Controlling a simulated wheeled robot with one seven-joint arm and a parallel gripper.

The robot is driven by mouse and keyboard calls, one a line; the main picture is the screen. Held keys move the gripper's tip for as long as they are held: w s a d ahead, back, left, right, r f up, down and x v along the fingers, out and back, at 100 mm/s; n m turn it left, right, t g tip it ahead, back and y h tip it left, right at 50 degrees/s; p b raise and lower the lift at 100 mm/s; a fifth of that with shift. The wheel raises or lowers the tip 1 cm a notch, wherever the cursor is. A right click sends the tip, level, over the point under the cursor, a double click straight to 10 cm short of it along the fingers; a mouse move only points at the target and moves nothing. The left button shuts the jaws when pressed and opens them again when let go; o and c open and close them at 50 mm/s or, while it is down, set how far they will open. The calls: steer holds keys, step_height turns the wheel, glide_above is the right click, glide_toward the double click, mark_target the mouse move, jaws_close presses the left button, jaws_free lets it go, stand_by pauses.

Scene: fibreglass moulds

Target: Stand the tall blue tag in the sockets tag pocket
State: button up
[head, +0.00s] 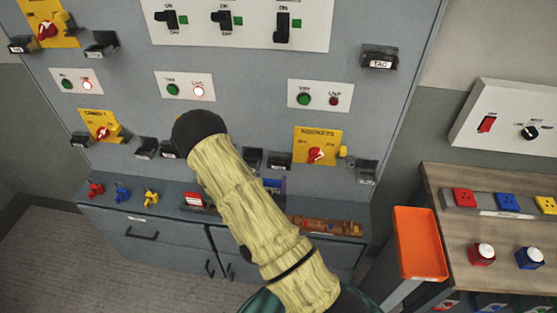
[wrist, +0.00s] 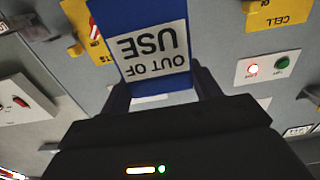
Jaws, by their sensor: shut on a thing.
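My gripper (wrist: 160,92) is shut on a blue tag (wrist: 158,88), one finger at each side. The tag carries a white label reading OUT OF USE, upside down in the wrist view. It is held in front of the grey panel, and its far end runs out of the picture. The yellow sockets plate (head: 317,146) has a red knob and is partly covered by the tag in the wrist view (wrist: 82,22). A small black pocket (head: 280,160) is left of it and another (head: 367,170) right of it. Gripper and tag cannot be made out behind my arm in the head view.
Below the panel, a grey ledge (head: 140,210) holds red, blue and yellow items and a brown rack (head: 325,226). An orange tray (head: 420,243) and a wooden bench (head: 450,192) stand right. More pockets and plates jut from the panel.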

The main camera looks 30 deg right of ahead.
steer(key=shift+w+d+f+b, duration=0.35)
steer(key=shift+w+b, duration=0.1)
steer(key=shift+b, duration=0.6)
steer(key=b, duration=0.1)
glide_toward(281, 143)
steer(key=w+r, duration=0.1)
steer(key=w+d+r, duration=0.2)
steer(key=w+r, duration=0.1)
steer(key=shift+d+r, duration=0.1)
steer(key=shift+d, duration=0.15)
steer(key=shift+w, duration=0.25)
steer(key=shift+s, duration=0.15)
steer(key=shift+w+d, duration=0.3)
steer(key=shift+w, duration=0.15)
step_height(281, 143, down, 3)
steer(key=shift+r+p, duration=0.1)
steer(key=shift+p, duration=0.6)
steer(key=shift+f, duration=0.45)
steer(key=shift+f, duration=0.15)
